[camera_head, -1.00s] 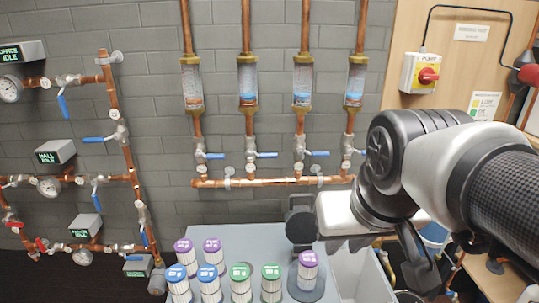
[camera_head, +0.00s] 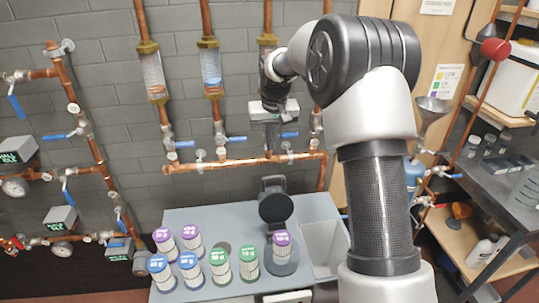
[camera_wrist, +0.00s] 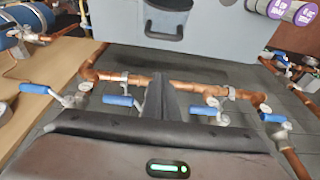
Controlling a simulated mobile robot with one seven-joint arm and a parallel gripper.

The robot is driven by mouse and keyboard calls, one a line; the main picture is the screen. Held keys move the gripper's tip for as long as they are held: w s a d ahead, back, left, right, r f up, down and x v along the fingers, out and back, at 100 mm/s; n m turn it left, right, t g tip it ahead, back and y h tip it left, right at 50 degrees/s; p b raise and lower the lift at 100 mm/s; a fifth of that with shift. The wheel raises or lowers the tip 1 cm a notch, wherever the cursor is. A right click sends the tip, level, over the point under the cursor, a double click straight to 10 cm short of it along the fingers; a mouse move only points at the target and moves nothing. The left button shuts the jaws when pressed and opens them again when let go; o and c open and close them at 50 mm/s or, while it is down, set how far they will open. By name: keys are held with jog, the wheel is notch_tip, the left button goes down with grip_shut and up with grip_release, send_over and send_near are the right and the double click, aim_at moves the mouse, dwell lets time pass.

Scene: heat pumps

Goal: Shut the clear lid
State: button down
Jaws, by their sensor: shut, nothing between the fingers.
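I cannot make out a clear lid in either current view. The yellow box with a red knob, seen earlier on the wooden panel, is hidden behind my arm now. My gripper (camera_head: 272,140) is in front of the copper pipes on the grey block wall, before the third clear flow tube (camera_head: 268,48), which it partly covers. The fingers are shut and empty. In the wrist view my gripper (camera_wrist: 160,82) points toward the horizontal copper pipe (camera_wrist: 185,86) and its blue-handled valves (camera_wrist: 118,100). I cannot tell whether it touches anything.
A grey bench (camera_head: 190,218) stands below, with several filter cartridges (camera_head: 220,265), a black round-headed stand (camera_head: 276,207) and an open bin (camera_head: 325,240). Left are pipes with gauges (camera_head: 15,187). Right are a dark shelf (camera_head: 505,190) and a red knob (camera_head: 495,48).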

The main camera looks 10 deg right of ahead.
jog(key=shift+s+f+p, duration=0.25)
jog(key=shift+f+p, duration=0.05)
jog(key=shift+f, duration=1.25)
jog(key=shift+s+f+p, duration=0.3)
jog(key=shift+f+p, duration=0.05)
jog(key=shift+f, duration=1.15)
jog(key=shift+s+f+p, duration=0.25)
jog(key=shift+f+p, duration=0.05)
jog(key=shift+f, duration=1.25)
jog(key=shift+s+a+b, duration=0.1)
jog(key=shift+b, duration=0.45)
